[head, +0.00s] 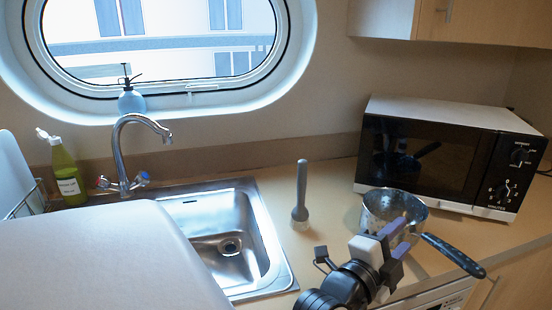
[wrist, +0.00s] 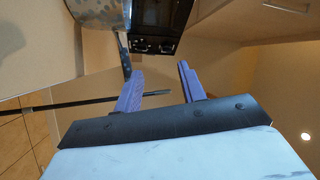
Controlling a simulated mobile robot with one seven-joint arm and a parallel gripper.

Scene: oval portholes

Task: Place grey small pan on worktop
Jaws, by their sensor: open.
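The grey small pan (head: 376,215) sits on the worktop (head: 330,200) in front of the microwave, looking upright in the head view. Its dark handle (head: 455,254) points to the lower right, towards the front edge. My gripper (head: 402,236) is open beside the pan's near side, its purple fingers overlapping part of the pan in the picture. In the wrist view the pan (wrist: 98,12) shows at the top left, cut off by the frame. My gripper (wrist: 160,70) has a clear gap between its fingers there. I cannot tell whether a finger touches the pan or handle.
The microwave (head: 425,160) stands behind the pan. A grey stick-like utensil (head: 300,200) stands upright left of the pan. The sink (head: 230,235) and tap (head: 122,160) are further left. Some worktop between sink and pan is clear.

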